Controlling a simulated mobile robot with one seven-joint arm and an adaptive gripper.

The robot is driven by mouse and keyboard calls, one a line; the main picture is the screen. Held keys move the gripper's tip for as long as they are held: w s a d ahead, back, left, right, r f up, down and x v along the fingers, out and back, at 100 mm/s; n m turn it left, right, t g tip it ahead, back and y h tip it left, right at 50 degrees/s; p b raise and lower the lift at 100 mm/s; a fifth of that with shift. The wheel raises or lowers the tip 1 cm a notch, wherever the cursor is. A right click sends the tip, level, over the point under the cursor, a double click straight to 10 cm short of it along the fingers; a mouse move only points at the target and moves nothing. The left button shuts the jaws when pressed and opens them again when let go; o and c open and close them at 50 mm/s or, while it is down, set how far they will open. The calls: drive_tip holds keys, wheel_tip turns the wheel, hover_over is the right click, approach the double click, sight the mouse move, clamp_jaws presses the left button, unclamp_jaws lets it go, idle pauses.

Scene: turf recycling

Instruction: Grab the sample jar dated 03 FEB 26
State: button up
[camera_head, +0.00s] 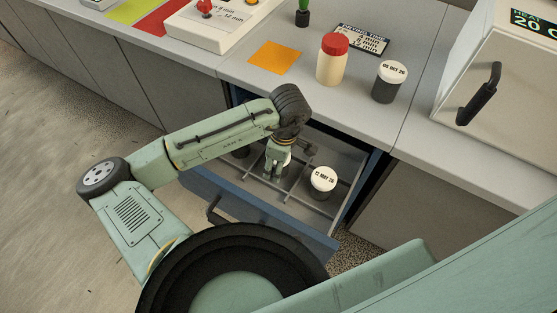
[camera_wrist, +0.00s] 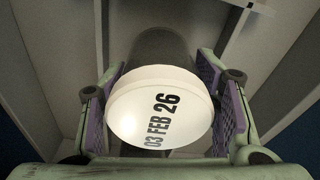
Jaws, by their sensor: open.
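The sample jar (camera_wrist: 160,108) has a white lid that reads 03 FEB 26 and a dark body, and it fills the middle of the wrist view. My gripper (camera_wrist: 165,110) is open, with one purple-padded finger on each side of the lid. I cannot tell whether either pad touches it. In the head view my gripper (camera_head: 278,165) reaches down into the open drawer (camera_head: 262,213), and the jar there is mostly hidden behind it.
Another white-lidded jar (camera_head: 323,180), marked 12 MAY, stands to the right in the divided drawer. A dark jar is partly hidden left of my gripper. On the counter stand a jar marked 08 OCT 20 (camera_head: 389,82) and a red-capped bottle (camera_head: 332,60).

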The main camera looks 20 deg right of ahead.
drive_tip(key=shift+c, duration=0.5)
drive_tip(key=c, duration=0.8)
